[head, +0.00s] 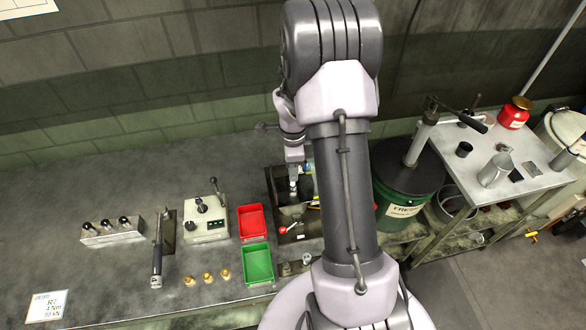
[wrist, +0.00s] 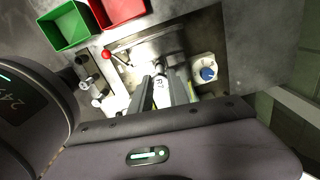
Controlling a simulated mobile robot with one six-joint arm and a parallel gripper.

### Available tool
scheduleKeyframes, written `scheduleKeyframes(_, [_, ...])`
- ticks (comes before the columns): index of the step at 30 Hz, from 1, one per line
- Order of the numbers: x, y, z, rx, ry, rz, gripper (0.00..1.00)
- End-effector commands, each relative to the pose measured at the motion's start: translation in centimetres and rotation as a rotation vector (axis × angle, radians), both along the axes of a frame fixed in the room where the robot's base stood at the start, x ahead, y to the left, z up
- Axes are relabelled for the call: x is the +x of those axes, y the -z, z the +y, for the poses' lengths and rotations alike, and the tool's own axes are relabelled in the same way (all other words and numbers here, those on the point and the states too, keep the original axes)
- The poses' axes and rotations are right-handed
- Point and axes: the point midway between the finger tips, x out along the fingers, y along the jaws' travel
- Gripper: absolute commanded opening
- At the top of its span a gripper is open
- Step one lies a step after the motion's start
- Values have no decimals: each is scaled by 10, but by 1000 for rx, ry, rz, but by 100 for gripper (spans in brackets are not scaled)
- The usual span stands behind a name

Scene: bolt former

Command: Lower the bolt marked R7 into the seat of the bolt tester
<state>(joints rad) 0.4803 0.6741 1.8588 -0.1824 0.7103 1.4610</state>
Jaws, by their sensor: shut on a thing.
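My gripper (head: 293,188) points down over a dark recessed bay (head: 272,184) in the bench, right of the two trays. In the wrist view my gripper (wrist: 168,88) is shut on a small pale piece marked with an R (wrist: 158,82); I take it for the bolt R7, though the digit is unclear. Bright metal lies beyond the fingertips. Whether the piece touches it, I cannot tell. A grey box with knobs, a lever and a green display (head: 206,222) stands left of the trays. I cannot tell which fixture is the tester, and no seat shows clearly.
Red (head: 251,221) and green (head: 257,263) trays sit left of the bay. A red-knobbed lever (wrist: 106,54) and a blue-knobbed block (wrist: 208,73) flank my fingers. Brass pieces (head: 207,278), a wrench-like tool (head: 157,255) and a printed card (head: 47,306) lie further left.

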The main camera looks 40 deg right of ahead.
Motion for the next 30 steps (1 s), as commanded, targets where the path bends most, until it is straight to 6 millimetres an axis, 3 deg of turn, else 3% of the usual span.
scheduleKeyframes(30, [0, 27, 0, 0, 0, 0, 0])
